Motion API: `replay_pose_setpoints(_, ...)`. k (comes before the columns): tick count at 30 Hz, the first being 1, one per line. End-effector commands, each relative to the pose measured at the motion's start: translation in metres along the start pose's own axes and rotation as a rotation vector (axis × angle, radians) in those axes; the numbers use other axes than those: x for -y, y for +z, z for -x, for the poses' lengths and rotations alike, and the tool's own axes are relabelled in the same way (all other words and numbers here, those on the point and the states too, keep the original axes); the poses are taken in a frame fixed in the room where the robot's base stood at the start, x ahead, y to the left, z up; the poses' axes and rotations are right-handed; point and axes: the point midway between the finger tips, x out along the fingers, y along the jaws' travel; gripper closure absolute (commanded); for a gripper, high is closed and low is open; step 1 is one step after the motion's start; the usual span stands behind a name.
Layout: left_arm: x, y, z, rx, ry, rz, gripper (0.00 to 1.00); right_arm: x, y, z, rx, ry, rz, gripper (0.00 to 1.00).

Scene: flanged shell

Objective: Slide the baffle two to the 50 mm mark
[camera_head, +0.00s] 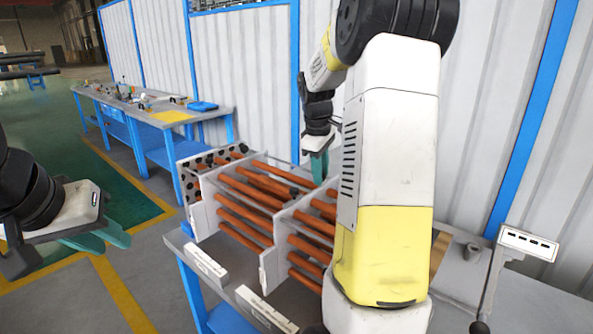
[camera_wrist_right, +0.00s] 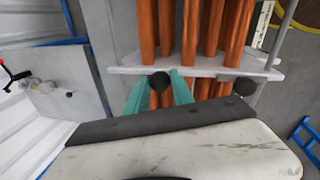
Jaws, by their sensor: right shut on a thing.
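Orange-brown tubes (camera_head: 250,192) run through upright light-grey plates on the bench. One baffle plate (camera_head: 205,210) stands to the left; another baffle plate (camera_head: 272,268) stands nearer the middle, partly hidden by my right arm. My right gripper (camera_head: 319,165) reaches down at the far side of the middle plate. In the right wrist view, its teal fingers (camera_wrist_right: 159,90) are shut around a black knob (camera_wrist_right: 159,81) on a baffle (camera_wrist_right: 210,68). I cannot read which baffle number it is. My left gripper (camera_head: 98,240) hangs open and empty, left of the bench.
A perforated end plate (camera_head: 193,172) closes the bundle's left end. White blocks (camera_head: 205,264) lie along the bench's front edge; their markings are unreadable. A second knob (camera_wrist_right: 245,86) sits beside the held one. A white strip (camera_wrist_right: 264,22) shows at upper right. A corrugated wall stands behind.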

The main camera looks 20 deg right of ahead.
Motion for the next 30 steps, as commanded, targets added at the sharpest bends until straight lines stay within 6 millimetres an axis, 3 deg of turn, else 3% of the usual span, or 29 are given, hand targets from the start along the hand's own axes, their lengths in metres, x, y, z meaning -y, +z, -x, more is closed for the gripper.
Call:
replay_pose_setpoints(2,0.0,0.0,0.0,0.0,0.0,0.0,0.72,-0.001,0.0,0.001,-0.001,0.004,0.0,1.0)
replay_pose_setpoints(3,0.0,0.0,0.0,0.0,0.0,0.0,0.72,-0.001,-0.001,0.001,-0.002,0.004,0.0,0.7)
replay_pose_setpoints(6,0.0,0.0,0.0,0.0,0.0,0.0,0.72,-0.001,-0.001,0.001,-0.002,0.004,0.0,0.5)
replay_pose_setpoints(17,0.0,0.0,0.0,0.0,0.0,0.0,0.72,-0.001,-0.001,0.004,-0.002,0.003,0.001,0.5)
replay_pose_setpoints(30,0.0,0.0,0.0,0.0,0.0,0.0,0.72,-0.001,-0.001,0.07,-0.003,0.004,0.0,0.5)
